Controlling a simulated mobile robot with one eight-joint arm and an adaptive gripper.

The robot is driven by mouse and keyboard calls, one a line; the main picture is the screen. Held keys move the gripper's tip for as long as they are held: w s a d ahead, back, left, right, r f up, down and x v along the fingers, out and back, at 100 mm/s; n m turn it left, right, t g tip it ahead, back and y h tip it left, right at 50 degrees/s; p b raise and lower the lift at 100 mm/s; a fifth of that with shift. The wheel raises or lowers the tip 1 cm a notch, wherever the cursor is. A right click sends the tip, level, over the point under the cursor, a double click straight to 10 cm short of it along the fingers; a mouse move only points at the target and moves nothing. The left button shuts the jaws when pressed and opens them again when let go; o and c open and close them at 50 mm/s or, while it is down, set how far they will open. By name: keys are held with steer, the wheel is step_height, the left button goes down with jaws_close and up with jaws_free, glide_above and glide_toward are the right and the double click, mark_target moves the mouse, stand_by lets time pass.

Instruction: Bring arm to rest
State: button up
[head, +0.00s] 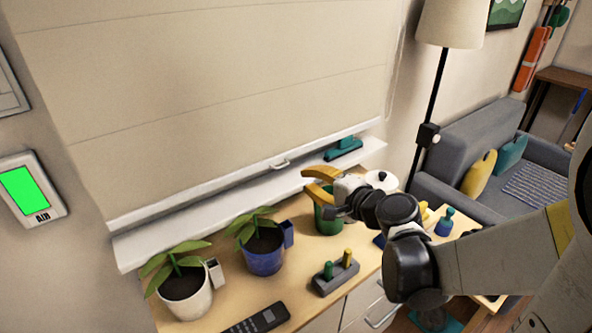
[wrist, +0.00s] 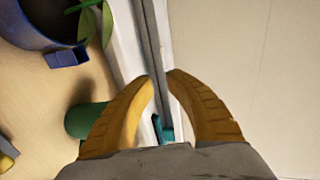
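My gripper (head: 306,181) has two curved yellow fingers and reaches from the right over the cabinet top, near the window sill. In the wrist view the fingertips (wrist: 161,76) stand apart with a narrow gap and nothing held between them. The gripper is above a green container (head: 327,222), which is partly hidden behind the gripper and wrist. The container also shows low beside the left finger in the wrist view (wrist: 84,120).
Two potted plants, one in a white pot (head: 187,298) and one in a blue pot (head: 264,258), stand left on the cabinet top (head: 235,290). A grey block with pegs (head: 335,277) and a remote (head: 258,320) lie in front. A teal object (head: 343,150) rests on the sill (head: 185,236).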

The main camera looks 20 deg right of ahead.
steer(key=s+a+f+n+g, duration=0.2)
steer(key=s+a+n+g, duration=0.2)
steer(key=s+a+n, duration=0.35)
steer(key=s+d+n+g+h, duration=0.3)
steer(key=s+n, duration=0.3)
steer(key=s, duration=0.5)
steer(key=shift+s+d+f+n+h, duration=0.2)
steer(key=shift+d+f+n+h, duration=0.25)
steer(key=shift+h, duration=0.35)
steer(key=shift+d, duration=0.15)
stand_by(0.4)
